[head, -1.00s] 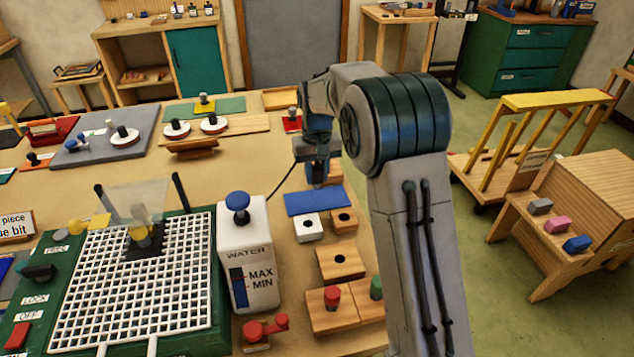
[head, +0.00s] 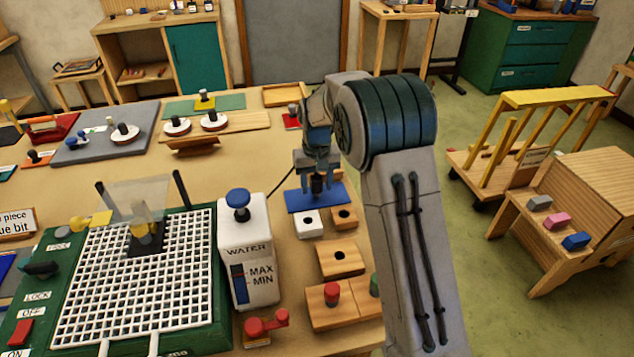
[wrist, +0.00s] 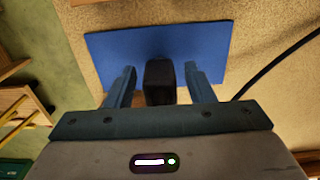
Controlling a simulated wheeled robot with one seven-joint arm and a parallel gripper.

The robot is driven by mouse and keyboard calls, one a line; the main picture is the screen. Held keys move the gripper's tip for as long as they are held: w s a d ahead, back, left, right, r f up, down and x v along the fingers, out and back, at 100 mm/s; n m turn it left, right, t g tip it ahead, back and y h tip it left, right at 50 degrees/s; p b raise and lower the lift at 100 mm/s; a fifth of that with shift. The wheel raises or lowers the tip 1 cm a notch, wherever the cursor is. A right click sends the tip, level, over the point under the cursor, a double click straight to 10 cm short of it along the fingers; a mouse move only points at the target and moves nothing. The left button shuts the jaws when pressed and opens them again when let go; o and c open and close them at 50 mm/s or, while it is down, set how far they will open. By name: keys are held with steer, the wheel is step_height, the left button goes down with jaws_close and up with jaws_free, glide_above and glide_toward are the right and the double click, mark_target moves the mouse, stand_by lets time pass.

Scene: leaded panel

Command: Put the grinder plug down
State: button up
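The black grinder plug (head: 318,184) stands on the blue mat (head: 295,200) at the right side of the table. It also shows in the wrist view (wrist: 160,80), over the mat (wrist: 110,45). My gripper (head: 318,172) is above the mat, pointing down. In the wrist view its two fingers (wrist: 160,85) are spread on either side of the plug, with a gap on each side. The plug's underside is hidden, so its contact with the mat cannot be seen fully. A black cord (wrist: 275,62) runs at the right of the wrist view.
A white holed block (head: 309,224) and wooden holed blocks (head: 340,259) stand just in front of the mat. The white water tank (head: 247,260) and the green grinder with its white grid (head: 120,290) are to the left. Open table lies behind the grinder.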

mark_target(316, 177)
steer(key=shift+r, duration=0.1)
step_height(316, 177, up, 12)
steer(key=s+d+r+m+t, duration=0.1)
steer(key=s+d+r, duration=0.1)
steer(key=s+d, duration=0.35)
steer(key=s+d+r, duration=0.3)
steer(key=s, duration=0.6)
steer(key=s+d+f+t, duration=0.1)
steer(key=s+d+f, duration=0.1)
steer(key=s, duration=0.6)
steer(key=s+d+f+m+t, duration=0.1)
steer(key=s+d+f, duration=0.1)
steer(key=s, duration=0.7)
steer(key=shift+s+d+f, duration=0.2)
steer(key=shift+d+f, duration=0.05)
steer(key=shift+f, duration=0.45)
